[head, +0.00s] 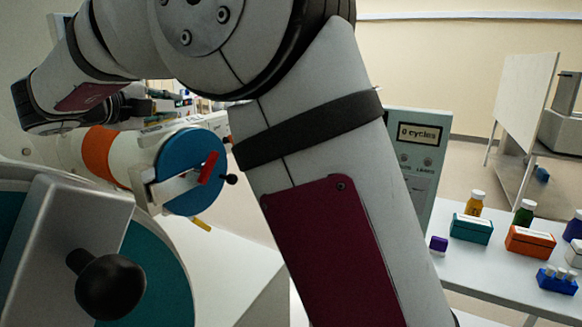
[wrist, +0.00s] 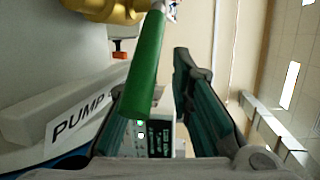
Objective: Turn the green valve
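The green valve shows in the wrist view as a long green handle (wrist: 147,65). It slants from a brass-coloured body (wrist: 108,8) at the top down toward my gripper (wrist: 155,80). My gripper is open, its two teal-dark fingers apart. The handle lies over the left finger and hides its tip; the right finger stands clear to its right. I cannot tell if the handle touches a finger. In the head view the dark end of my gripper (head: 136,106) shows at left, partly hidden. The green valve cannot be made out there.
A white block labelled "PUMP" (wrist: 80,112) is left of the handle. In the head view, a blue round port door (head: 185,150) and a black knob (head: 110,286) are at left. A table (head: 465,262) with bottles and boxes stands at right, beside a "0 cycles" panel (head: 420,132).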

